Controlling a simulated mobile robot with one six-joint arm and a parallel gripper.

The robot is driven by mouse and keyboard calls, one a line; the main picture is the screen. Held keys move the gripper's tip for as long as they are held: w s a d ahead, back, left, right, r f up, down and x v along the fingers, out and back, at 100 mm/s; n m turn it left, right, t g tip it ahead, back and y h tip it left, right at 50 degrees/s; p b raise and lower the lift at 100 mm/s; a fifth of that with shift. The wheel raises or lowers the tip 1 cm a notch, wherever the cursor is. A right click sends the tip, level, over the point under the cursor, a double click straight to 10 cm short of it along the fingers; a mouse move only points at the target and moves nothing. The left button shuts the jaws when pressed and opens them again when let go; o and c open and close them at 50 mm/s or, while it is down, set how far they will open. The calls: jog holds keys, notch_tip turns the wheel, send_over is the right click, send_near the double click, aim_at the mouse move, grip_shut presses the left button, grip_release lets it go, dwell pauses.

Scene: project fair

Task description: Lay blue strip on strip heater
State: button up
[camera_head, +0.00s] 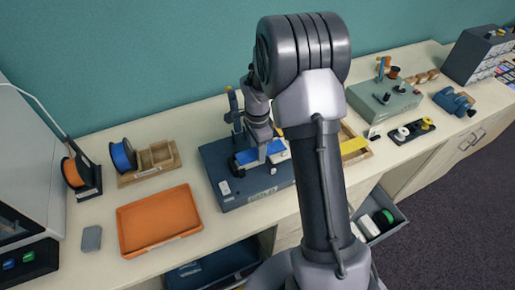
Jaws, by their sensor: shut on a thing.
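The blue strip (246,157) is a short, flat, bright blue piece, seen just above or on the top of the strip heater. The strip heater (228,186) is a low dark blue-grey box on the bench, partly hidden by my arm. My gripper (262,153) points down over the heater and is shut on the blue strip. My arm hides the strip's right part, and I cannot tell whether the strip touches the heater.
An orange tray (158,219) lies left of the heater. Behind it are a wooden holder (158,158), a blue spool (122,155) and an orange spool (74,172). A yellow strip (353,145) lies in a wooden tray right of my arm. A grey block (91,238) sits near the front left.

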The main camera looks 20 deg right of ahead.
jog(key=shift+f, duration=0.1)
jog(key=shift+f+b, duration=0.4)
jog(key=shift+b, duration=0.15)
jog(key=shift+f, duration=0.15)
jog(key=o, duration=1.4)
notch_tip(320, 180, up, 18)
jog(key=p, duration=0.3)
jog(key=shift+f+p, duration=0.25)
jog(key=shift+p, duration=0.1)
